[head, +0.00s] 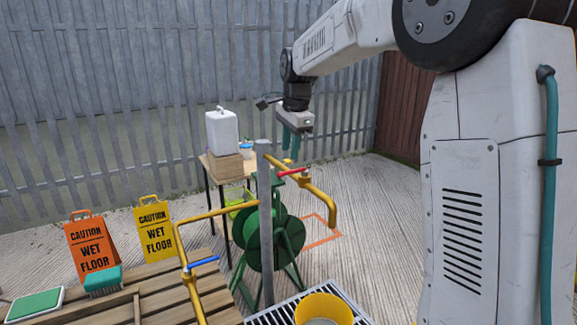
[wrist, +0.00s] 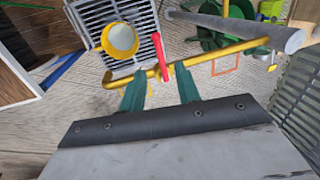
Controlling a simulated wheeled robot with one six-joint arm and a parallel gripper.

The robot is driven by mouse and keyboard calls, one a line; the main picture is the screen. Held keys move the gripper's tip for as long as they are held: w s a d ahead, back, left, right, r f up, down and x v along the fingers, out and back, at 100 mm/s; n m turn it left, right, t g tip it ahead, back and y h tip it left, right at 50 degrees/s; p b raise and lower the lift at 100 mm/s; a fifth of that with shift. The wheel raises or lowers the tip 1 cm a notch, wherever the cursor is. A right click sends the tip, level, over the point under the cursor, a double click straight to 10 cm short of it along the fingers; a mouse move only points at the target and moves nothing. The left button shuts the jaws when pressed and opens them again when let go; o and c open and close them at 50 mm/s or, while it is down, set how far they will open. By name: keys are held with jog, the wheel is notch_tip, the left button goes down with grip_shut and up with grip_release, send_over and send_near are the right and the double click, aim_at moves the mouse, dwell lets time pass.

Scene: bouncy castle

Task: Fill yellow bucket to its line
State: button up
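The yellow bucket (head: 323,309) stands on the drain grate at the bottom of the head view, partly cut off. In the wrist view the bucket (wrist: 120,40) shows from above with a pale grey-white inside; I cannot make out a line. A yellow pipe ends in a downturned spout (head: 331,213) with a red lever (head: 292,172). A second yellow tap has a blue lever (head: 203,262). My gripper (head: 291,143) is above the red-lever tap. In the wrist view its green fingers (wrist: 160,90) are apart and empty, with the red lever (wrist: 163,56) beyond them.
The drain grate (wrist: 96,12) lies under the bucket. A grey post (head: 265,225) and a green hose reel (head: 252,238) stand beside the pipes. Two wet-floor signs (head: 93,243), a green brush (head: 104,281) and a table with a white canister (head: 222,130) are at left.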

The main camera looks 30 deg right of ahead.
aim_at(288, 172)
jog(key=f, duration=0.3)
jog(key=w+f, duration=0.1)
jog(key=f, duration=0.2)
jog(key=shift+w+f, duration=0.1)
jog(key=shift+c, duration=0.3)
